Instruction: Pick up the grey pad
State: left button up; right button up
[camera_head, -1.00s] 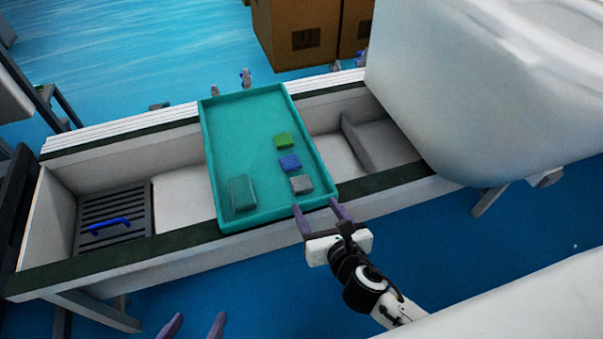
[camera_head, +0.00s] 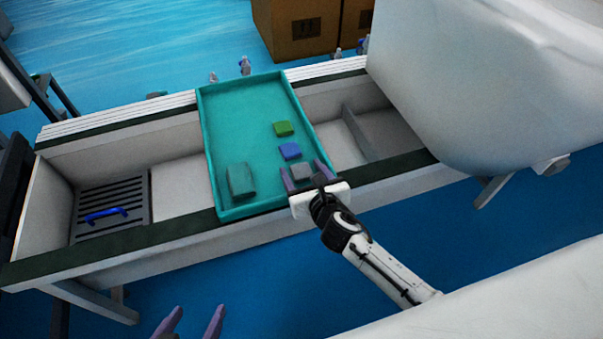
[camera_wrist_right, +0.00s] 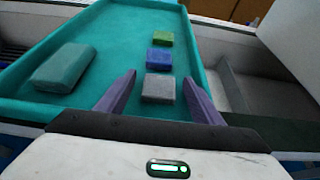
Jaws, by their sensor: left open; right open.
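The grey pad (camera_head: 302,172) lies at the near right end of the teal tray (camera_head: 240,100). My right gripper (camera_head: 304,172) is open, with its two purple fingers on either side of the pad. In the right wrist view the grey pad (camera_wrist_right: 158,88) shows between the open fingers, apart from both. A blue pad (camera_head: 290,151) and a green pad (camera_head: 283,128) lie in a row behind it. My left gripper (camera_head: 190,320) is open and empty at the bottom edge of the head view, over the floor.
A larger teal block (camera_head: 241,180) lies in the tray's near left part. The tray spans a white trough, with a dark grate and blue handle (camera_head: 106,215) to the left. A large white toilet body (camera_head: 480,90) stands to the right.

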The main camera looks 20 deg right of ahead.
jog(key=c, duration=1.1)
